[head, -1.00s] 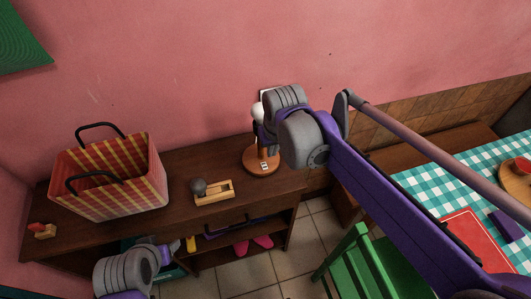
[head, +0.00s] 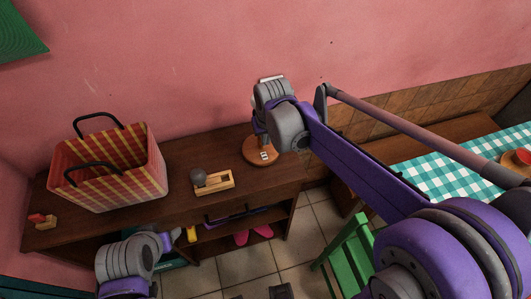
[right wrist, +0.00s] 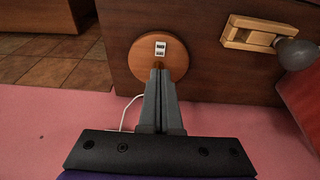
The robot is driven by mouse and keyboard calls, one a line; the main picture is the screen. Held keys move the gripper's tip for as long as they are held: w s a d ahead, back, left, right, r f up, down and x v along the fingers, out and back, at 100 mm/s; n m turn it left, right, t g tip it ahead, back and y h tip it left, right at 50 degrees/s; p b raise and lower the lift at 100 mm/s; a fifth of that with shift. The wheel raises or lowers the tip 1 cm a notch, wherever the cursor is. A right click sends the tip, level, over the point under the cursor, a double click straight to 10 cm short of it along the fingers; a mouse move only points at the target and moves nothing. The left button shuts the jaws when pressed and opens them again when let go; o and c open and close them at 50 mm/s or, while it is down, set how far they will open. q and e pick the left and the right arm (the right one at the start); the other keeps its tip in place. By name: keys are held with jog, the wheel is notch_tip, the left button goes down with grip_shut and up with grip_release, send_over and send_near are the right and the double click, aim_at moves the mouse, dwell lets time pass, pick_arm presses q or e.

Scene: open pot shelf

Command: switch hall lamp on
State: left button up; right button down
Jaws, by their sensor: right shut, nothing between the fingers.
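The lamp has a round wooden base (head: 262,152) near the right end of the dark shelf top. A small white switch (head: 264,155) sits on the base; the right wrist view shows it as a white rocker (right wrist: 160,48). My right gripper (right wrist: 160,70) is shut and empty, its fingertips just below the switch in that view. I cannot tell whether they touch the base. In the head view my right arm covers the lamp's upper part and bulb. Part of my left arm shows at the lower left; its gripper does not show.
A striped basket (head: 130,185) with black handles stands on the shelf (head: 190,150). A wooden block with a grey knob (head: 215,184) lies left of the lamp. A green chair (head: 345,250) and a checkered table (head: 440,175) stand to the right. A white cord (right wrist: 128,112) runs beside the gripper.

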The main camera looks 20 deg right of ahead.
aim_at(265, 158)
jog(key=x, duration=0.4)
jog(key=s+x, duration=0.1)
jog(key=x, duration=0.1)
jog(key=shift+w+f, duration=0.1)
jog(key=shift+f, duration=0.25)
pick_arm(q)
jog(key=shift+s+f, duration=0.1)
jog(key=shift+f, duration=0.15)
pick_arm(e)
jog(key=shift+x, duration=0.8)
jog(key=shift+s, duration=0.25)
pick_arm(q)
jog(key=shift+f, duration=0.1)
pick_arm(e)
jog(key=shift+s+f+b, duration=0.15)
jog(key=shift+f+b, duration=0.35)
jog(key=shift+b, duration=0.1)
jog(key=shift+s+r, duration=0.15)
jog(key=shift+r, duration=0.05)
pick_arm(q)
jog(key=shift+f, duration=0.2)
pick_arm(e)
jog(key=shift+w+r, duration=0.25)
jog(key=shift+w, duration=0.7)
pick_arm(q)
jog(key=shift+s, duration=0.1)
